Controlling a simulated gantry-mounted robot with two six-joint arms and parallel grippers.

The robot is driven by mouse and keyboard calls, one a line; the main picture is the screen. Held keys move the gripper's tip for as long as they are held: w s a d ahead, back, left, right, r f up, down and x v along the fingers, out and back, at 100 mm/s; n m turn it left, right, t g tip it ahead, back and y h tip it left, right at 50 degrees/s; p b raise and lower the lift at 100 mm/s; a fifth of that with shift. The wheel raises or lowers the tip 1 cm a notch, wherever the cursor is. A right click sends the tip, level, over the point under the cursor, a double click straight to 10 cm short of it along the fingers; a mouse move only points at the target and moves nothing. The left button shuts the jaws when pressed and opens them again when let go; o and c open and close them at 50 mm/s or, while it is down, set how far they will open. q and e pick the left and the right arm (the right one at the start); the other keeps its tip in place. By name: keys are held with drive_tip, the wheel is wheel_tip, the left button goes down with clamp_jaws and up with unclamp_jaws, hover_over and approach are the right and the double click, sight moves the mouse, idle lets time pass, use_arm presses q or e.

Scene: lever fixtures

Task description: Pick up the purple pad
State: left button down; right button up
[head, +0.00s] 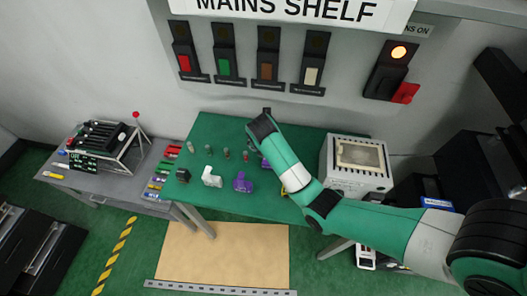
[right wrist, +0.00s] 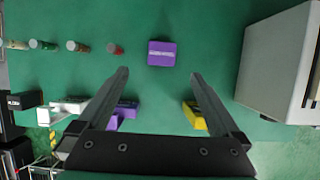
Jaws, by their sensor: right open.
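The purple pad (right wrist: 162,53) is a small block with pale lettering on its top, lying on the green table top. In the right wrist view it sits just beyond my right gripper (right wrist: 160,76), roughly centred between the two fingertips. My right gripper is open and nothing is between its fingers. In the head view my right arm covers most of that spot, and only a sliver of purple (head: 265,162) shows beside it. My right fingers cannot be made out there. My left gripper is in neither view.
Another purple piece (right wrist: 125,110) and a yellow piece (right wrist: 194,115) lie near the fingers. A white piece (head: 212,177) and several small cylinders (head: 208,149) are to the left. A white box (head: 355,168) stands on the right. Green table (head: 205,125) is bare around the pad.

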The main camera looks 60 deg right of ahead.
drive_tip(key=b+x, duration=0.1)
drive_tip(key=x, duration=0.4)
drive_tip(key=b+x, duration=0.1)
drive_tip(key=x, duration=0.2)
drive_tip(key=shift+s+a+f+b, duration=0.1)
drive_tip(key=shift+a+f+b, duration=0.1)
drive_tip(key=shift+a+b, duration=0.15)
drive_tip(key=x, duration=0.1)
drive_tip(key=b+x, duration=0.1)
drive_tip(key=x, duration=0.1)
drive_tip(key=b+x, duration=0.1)
drive_tip(key=shift+s+f, duration=0.3)
drive_tip(key=shift+w+d+f, duration=0.1)
drive_tip(key=shift+d+f, duration=0.1)
drive_tip(key=shift+f, duration=0.15)
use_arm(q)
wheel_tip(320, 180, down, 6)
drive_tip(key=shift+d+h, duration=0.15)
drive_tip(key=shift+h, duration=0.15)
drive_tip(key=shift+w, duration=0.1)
use_arm(e)
drive_tip(key=shift+c, duration=0.2)
drive_tip(key=c, duration=1.2)
